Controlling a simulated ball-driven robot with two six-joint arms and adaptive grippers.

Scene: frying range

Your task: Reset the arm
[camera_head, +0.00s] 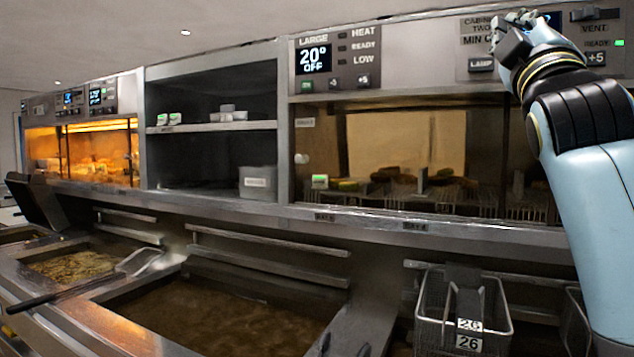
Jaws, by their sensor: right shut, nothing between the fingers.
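My right arm, light blue with black joints, reaches up along the right side of the view. My right gripper (513,27) is at the top right, in front of the control panel (478,38) marked "CABINET TWO". Its fingers are together with nothing between them. The gripper covers part of that panel, and I cannot tell whether it touches it. My left gripper is not in view.
A fryer vat (225,315) with brownish oil lies at lower middle. A wire basket (432,318) labelled 26 hangs at lower right. A skimmer (140,262) lies across the left vat's edge. The warming cabinet (300,190) and open shelves (190,128) stand behind.

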